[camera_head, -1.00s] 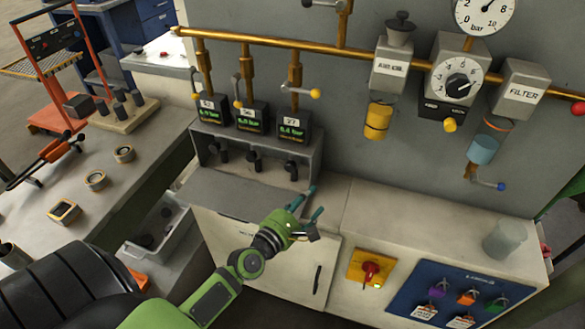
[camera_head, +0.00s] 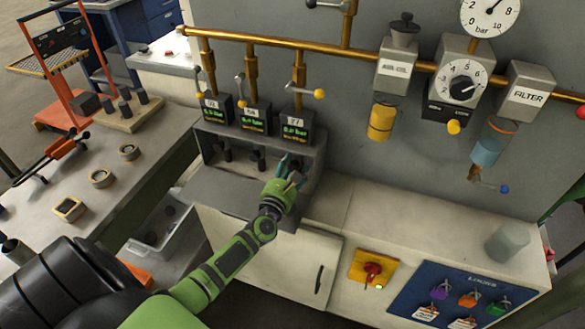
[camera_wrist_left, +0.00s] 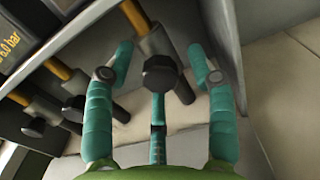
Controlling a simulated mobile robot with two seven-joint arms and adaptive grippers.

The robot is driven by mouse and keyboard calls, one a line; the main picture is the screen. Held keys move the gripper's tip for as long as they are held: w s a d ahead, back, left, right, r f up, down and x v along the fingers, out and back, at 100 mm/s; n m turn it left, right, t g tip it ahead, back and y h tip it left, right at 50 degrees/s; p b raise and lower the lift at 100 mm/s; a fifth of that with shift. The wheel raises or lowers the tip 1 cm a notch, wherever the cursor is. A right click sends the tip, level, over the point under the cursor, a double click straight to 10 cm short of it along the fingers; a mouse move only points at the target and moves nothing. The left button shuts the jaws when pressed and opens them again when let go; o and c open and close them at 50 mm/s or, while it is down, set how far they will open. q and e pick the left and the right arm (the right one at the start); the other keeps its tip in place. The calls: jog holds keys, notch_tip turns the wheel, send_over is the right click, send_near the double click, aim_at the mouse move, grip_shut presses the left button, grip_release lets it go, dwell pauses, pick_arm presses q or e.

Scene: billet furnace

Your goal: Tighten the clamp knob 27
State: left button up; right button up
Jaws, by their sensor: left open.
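The clamp knob 27 (camera_wrist_left: 160,72) is dark, with a faceted head on a grey stem. In the left wrist view it lies between the teal fingers of my open left gripper (camera_wrist_left: 160,62), with gaps at both sides; I cannot tell whether the middle finger touches it. In the head view my left gripper (camera_head: 292,172) reaches into the right bay of the grey clamp housing (camera_head: 211,181), below the display marked 27 (camera_head: 296,131). The fingers largely hide the knob there. My right gripper is not in view.
Two similar dark knobs stand to the left, the middle one (camera_head: 257,160) and the left one (camera_head: 222,151). The housing's wall (camera_head: 318,165) is close to the right. A brass pipe (camera_head: 345,52) with valve handles runs above. The cabinet top (camera_head: 385,215) at right is mostly clear.

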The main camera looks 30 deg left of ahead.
pick_arm(q)
grip_shut()
jog(key=shift+m, duration=0.3)
jog(key=m, duration=0.7)
jog(key=shift+m, duration=0.3)
jog(key=m+p, duration=0.1)
jog(key=m, duration=0.3)
jog(key=shift+m+p, duration=0.3)
jog(key=shift+m, duration=2)
